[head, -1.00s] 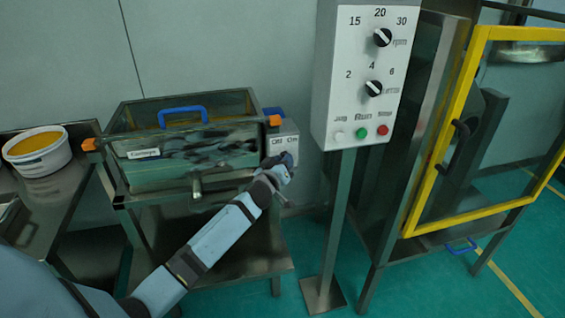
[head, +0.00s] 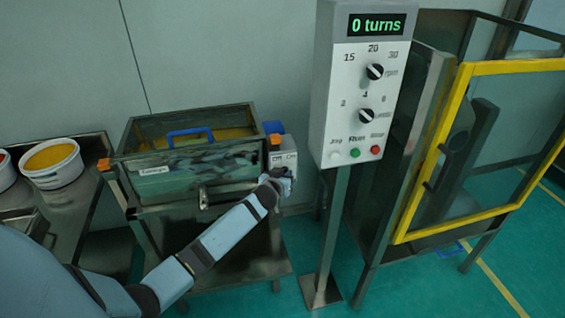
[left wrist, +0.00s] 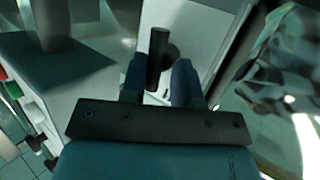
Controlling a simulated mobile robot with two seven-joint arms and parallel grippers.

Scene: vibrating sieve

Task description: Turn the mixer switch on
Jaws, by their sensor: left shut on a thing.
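The switch box (head: 290,159), a small light box with Off and On marks, sits at the right end of the sieve machine. My left gripper (head: 284,177) is at the lower front of this box. In the left wrist view a dark round-ended lever (left wrist: 157,58) stands between the two blue fingers of my left gripper (left wrist: 159,78), and the gripper is shut on it. The lever is hidden by the gripper in the head view, so I cannot tell which mark it points to. My right gripper is not in view.
The sieve machine (head: 190,188) has a blue handle on top and orange clamps. A control post (head: 336,115) reading 0 turns stands to its right, beside a yellow-framed door (head: 436,150). White tubs stand on the left bench, one of them a yellow-filled tub (head: 52,168).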

